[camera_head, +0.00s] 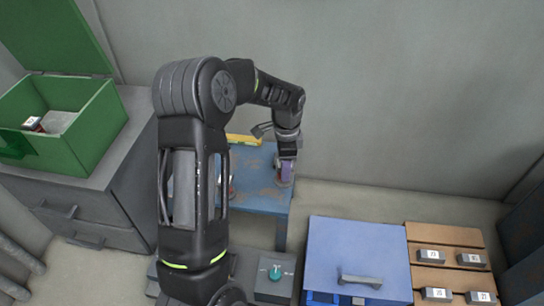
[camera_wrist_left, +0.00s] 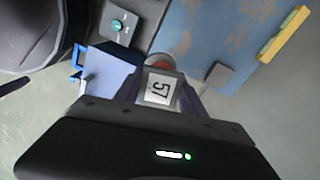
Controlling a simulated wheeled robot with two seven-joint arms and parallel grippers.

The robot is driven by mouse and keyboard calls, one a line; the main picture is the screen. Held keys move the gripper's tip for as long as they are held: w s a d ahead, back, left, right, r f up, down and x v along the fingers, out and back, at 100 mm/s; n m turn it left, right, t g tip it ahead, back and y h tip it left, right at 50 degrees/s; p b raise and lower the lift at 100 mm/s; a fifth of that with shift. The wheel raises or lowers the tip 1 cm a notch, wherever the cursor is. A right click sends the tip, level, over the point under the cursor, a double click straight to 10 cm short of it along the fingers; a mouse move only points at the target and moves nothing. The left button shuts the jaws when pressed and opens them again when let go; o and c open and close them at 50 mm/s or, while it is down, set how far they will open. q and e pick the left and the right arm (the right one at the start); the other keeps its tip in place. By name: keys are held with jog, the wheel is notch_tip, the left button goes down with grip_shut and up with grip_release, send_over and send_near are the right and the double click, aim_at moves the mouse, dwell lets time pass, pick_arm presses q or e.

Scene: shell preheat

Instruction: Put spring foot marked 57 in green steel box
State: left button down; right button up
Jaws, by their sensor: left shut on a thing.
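The spring foot marked 57 (camera_wrist_left: 160,88) sits between the fingers of my left gripper (camera_wrist_left: 160,98) in the left wrist view, its white label facing the camera. In the head view my left gripper (camera_head: 286,175) points down at the right end of the worn blue table (camera_head: 262,199), shut on the foot. I cannot tell whether the foot touches the tabletop. The green steel box (camera_head: 85,131) stands at the left with its lid (camera_head: 58,35) open. A small labelled piece (camera_head: 34,124) is inside it. My right gripper is not in view.
The box stands on a grey cabinet (camera_head: 90,208). A yellow bar (camera_head: 243,140) lies at the table's back. A blue lidded chest (camera_head: 358,245), a wooden rack (camera_head: 445,237) with several labelled blocks and a unit with a green knob (camera_head: 275,273) stand in front. My left arm hides part of the table.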

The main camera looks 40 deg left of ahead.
pick_arm(q)
jog(key=s+d+r+n+p, duration=0.1)
jog(key=d+r+n+p, duration=0.8)
jog(key=d+r+p, duration=0.7)
jog(key=d+p, duration=0.1)
jog(key=p, duration=0.3)
jog(key=shift+s+d+r+n+p, duration=0.2)
jog(key=shift+s+r+n+p, duration=0.1)
jog(key=shift+s+r+p, duration=0.1)
